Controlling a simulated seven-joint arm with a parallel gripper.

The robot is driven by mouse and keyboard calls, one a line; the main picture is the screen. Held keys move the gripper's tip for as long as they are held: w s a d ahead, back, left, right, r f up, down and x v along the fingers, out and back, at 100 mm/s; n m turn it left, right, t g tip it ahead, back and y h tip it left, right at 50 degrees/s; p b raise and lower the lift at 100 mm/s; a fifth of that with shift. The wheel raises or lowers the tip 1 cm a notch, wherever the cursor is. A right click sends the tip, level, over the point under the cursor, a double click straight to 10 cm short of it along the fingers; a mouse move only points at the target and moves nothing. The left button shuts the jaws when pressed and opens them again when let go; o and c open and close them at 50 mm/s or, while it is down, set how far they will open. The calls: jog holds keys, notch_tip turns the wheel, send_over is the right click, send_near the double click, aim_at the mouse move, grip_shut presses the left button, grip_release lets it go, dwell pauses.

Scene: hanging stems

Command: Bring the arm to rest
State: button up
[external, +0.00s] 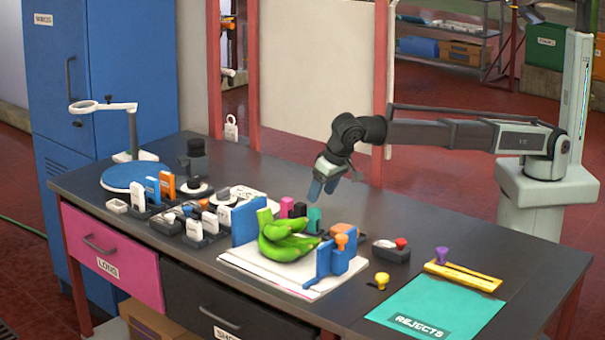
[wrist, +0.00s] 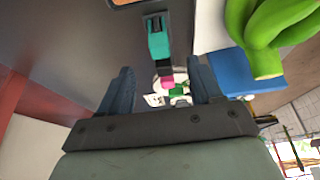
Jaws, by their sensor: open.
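My arm (external: 440,133) reaches in from the right over the dark table. My gripper (external: 322,190) hangs above the table, behind the green bananas, with its fingers pointing down. In the wrist view my gripper (wrist: 165,85) shows two dark blue fingers spread apart, with nothing held between them. A teal block (wrist: 157,42) on a dark strip and a small pink item (wrist: 167,82) lie below and beyond the fingers. The green bananas (external: 285,240) rest on a white board between blue uprights, and they also show in the wrist view (wrist: 262,35) at upper right.
A blue upright (external: 245,222) and a blue block (external: 338,260) flank the bananas. Stamps, including a red-topped one (external: 400,244), stand to the right near the teal rejects mat (external: 435,308). Small items and a magnifier lamp (external: 130,125) crowd the left. The back right tabletop is clear.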

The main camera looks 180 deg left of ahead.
jog(key=shift+v, duration=2.4)
